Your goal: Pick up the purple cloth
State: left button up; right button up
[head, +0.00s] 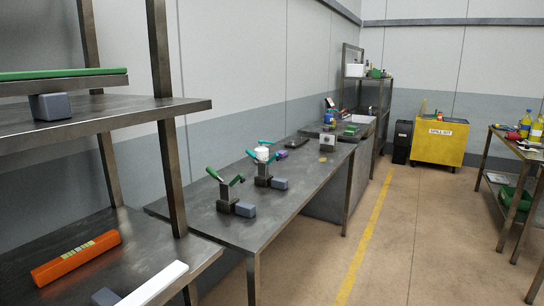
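A small purple item (282,155), likely the purple cloth, lies on the long grey metal bench (305,172) in the middle of the head view. It is far off and too small to tell its folds or shape. It lies just right of and behind a device with teal handles (263,172). Neither of my grippers shows in this view.
A device with green handles (228,200) stands nearer on the bench. A metal shelf (150,108) fills the left foreground, with an orange level-like bar (76,258). A yellow bin (438,142) stands at the back. The floor (395,225) right of the bench is clear.

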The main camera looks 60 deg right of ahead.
aim_at(281, 153)
jog(key=l+z, duration=0.1)
jog(key=z, duration=3.1)
jog(key=i+z, duration=0.1)
jog(key=i, duration=3.95)
jog(key=i+u, duration=0.25)
jog(key=i, duration=0.25)
jog(key=i+l+u, duration=0.25)
jog(key=i, duration=0.25)
jog(key=i+l+u, duration=0.25)
jog(key=i, duration=0.25)
